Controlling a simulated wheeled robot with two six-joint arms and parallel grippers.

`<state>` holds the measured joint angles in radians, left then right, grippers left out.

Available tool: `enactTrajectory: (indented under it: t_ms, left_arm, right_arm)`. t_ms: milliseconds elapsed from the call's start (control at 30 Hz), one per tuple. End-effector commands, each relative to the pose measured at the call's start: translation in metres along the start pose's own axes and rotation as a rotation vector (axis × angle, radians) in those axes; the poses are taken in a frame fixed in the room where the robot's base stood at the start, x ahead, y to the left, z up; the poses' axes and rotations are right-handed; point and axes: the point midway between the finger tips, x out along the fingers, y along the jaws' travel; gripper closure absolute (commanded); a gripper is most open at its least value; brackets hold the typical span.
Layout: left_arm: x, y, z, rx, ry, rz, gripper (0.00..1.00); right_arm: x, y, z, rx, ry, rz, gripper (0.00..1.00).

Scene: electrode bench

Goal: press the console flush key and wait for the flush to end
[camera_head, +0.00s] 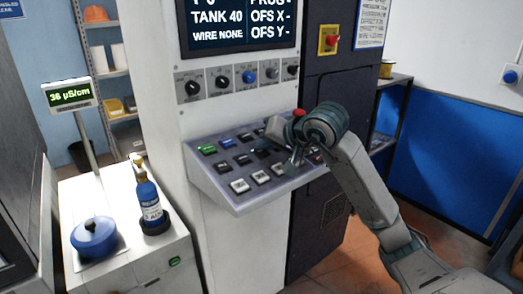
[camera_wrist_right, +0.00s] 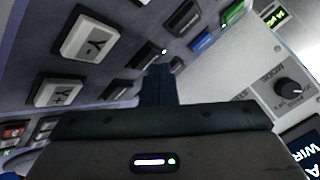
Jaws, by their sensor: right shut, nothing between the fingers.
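The console key panel (camera_head: 228,187) slopes out below the display. It has a green key (camera_head: 207,149), a blue key (camera_head: 227,143), dark keys and a front row of white keys (camera_head: 239,186). The key labels are too small to tell which is flush. My right gripper (camera_head: 292,163) is over the right part of the panel, shut and empty. In the right wrist view, its narrow shut fingers (camera_wrist_right: 159,84) point at the panel among the keys. The green key (camera_wrist_right: 233,13) and blue key (camera_wrist_right: 200,42) lie beyond. Contact with a key cannot be told. My left gripper is out of view.
The display (camera_head: 240,22) reads "TANK 40" and "WIRE NONE". Knobs (camera_head: 222,82) line the strip below it. A red emergency button (camera_head: 331,40) is on the dark cabinet. A blue bottle (camera_head: 148,198) and blue pot (camera_head: 94,237) stand on the white cabinet at left.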

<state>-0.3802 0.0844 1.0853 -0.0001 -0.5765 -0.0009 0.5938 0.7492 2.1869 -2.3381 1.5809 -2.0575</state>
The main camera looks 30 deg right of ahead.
Motion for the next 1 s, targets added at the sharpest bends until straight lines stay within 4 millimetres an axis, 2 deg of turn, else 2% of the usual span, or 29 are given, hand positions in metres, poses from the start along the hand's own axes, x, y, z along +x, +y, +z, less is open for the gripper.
enactTrajectory:
  t_ms: [200,567,1000]
  left_arm:
    - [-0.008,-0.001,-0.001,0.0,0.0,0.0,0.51]
    - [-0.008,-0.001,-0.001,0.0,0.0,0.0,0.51]
    - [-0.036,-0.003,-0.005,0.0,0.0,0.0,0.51]
  right_arm:
    - [-0.008,-0.006,-0.007,-0.001,0.002,0.0,1.0]
    - [-0.009,-0.007,-0.007,0.0,0.001,0.0,1.0]
    - [-0.037,-0.028,-0.029,-0.001,0.002,0.0,1.0]
